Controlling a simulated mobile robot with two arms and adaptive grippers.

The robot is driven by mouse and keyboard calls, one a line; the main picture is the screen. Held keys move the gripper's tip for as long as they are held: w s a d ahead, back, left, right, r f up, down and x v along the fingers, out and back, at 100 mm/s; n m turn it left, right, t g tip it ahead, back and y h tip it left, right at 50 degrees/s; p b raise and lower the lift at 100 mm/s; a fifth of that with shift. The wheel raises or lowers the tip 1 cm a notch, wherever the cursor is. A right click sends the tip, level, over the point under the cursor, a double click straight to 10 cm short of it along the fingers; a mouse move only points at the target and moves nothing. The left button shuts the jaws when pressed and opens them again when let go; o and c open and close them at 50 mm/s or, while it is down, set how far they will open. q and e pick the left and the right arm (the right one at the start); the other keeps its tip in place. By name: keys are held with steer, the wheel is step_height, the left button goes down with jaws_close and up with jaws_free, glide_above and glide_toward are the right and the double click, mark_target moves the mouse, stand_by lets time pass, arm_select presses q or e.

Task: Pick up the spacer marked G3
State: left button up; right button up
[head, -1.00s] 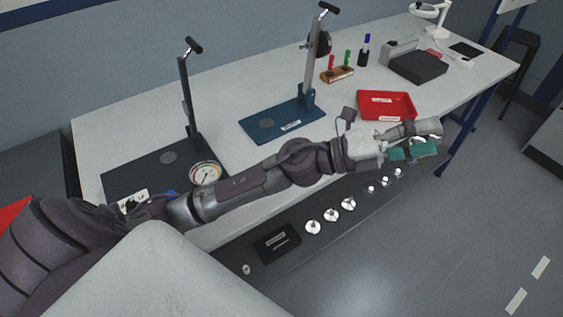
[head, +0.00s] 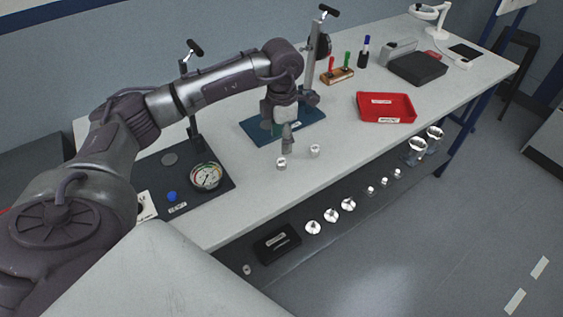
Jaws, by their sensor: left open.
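Two small silvery cylindrical pieces stand on the light bench top in the head view, a nearer left one (head: 281,164) and a right one (head: 315,151). They look like spacers, but I cannot read a G3 mark on either. My left gripper (head: 287,147) points down just above and beside the left piece, with the right piece a little to its right. The gripper is open and holds nothing that I can see. Its fingers are small and partly merged in this view. My right gripper is not in view.
A blue-based stand (head: 250,126) is close behind my gripper. A dark stand with a dial gauge (head: 206,177) is at left. A red tray (head: 386,106) lies to the right. Several metal parts, including a shiny disc (head: 348,204), sit on the lower shelf.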

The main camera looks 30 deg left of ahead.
mark_target(282, 161)
arm_select(q)
step_height(282, 161, down, 3)
steer(key=shift+f, duration=0.1)
steer(key=f+p, duration=0.1)
steer(key=f, duration=0.1)
steer(key=f+p, duration=0.1)
steer(key=f, duration=0.1)
steer(key=shift+w+a+f, duration=0.1)
steer(key=shift+w+f, duration=0.1)
steer(key=shift+f, duration=0.5)
jaws_close()
